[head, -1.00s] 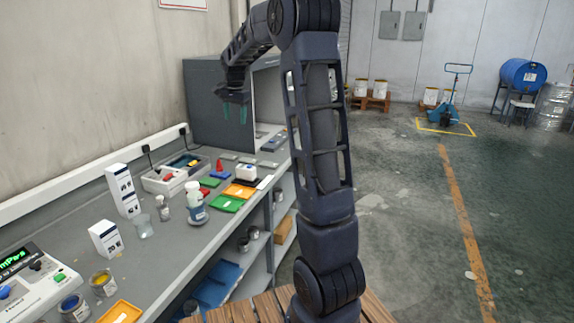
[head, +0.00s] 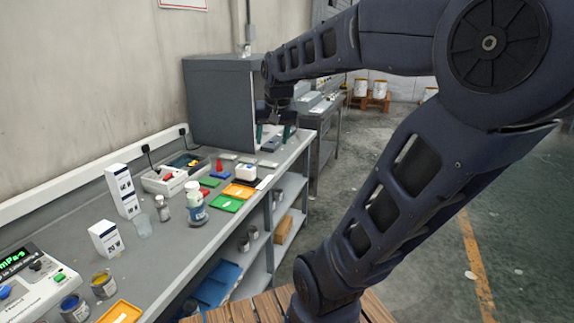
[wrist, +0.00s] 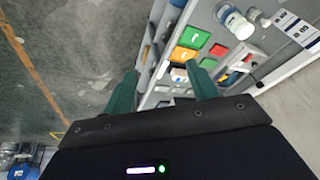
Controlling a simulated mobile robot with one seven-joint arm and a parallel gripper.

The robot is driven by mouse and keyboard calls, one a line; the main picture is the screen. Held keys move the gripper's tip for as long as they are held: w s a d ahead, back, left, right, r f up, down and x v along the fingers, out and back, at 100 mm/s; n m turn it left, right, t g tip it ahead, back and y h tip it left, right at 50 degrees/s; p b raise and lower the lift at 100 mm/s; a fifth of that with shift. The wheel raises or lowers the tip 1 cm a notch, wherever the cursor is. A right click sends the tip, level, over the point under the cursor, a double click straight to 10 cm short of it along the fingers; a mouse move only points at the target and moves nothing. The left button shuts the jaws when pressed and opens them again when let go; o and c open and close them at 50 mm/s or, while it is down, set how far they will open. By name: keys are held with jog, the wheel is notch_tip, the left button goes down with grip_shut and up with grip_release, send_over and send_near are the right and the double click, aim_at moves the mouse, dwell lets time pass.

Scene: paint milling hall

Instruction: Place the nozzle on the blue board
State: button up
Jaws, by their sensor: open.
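My gripper (head: 274,130) is open and empty, above the far end of the grey bench. Its two green fingers also show in the wrist view (wrist: 161,70), spread apart with nothing held between them. A small red cone-like piece (head: 219,166) stands on the bench among coloured boards; it may be the nozzle, but it is too small to be sure. It is left of my gripper and apart from it. Red (head: 194,185), green (head: 225,204) and orange (head: 238,191) boards lie nearby.
A white-topped device (head: 245,172) stands near the boards. A grey cabinet (head: 218,105) rises behind. Grey blocks (head: 270,146) lie below my gripper. Bottles (head: 196,202), white boxes (head: 105,240) and paint tins (head: 103,284) occupy the nearer bench. The floor right of the bench is clear.

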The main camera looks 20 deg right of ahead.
jog(key=s+f+n, duration=0.2)
jog(key=s+f, duration=0.3)
jog(key=s, duration=0.4)
jog(key=shift+s+d+t, duration=0.3)
jog(key=shift+t, duration=0.1)
dwell(0.6)
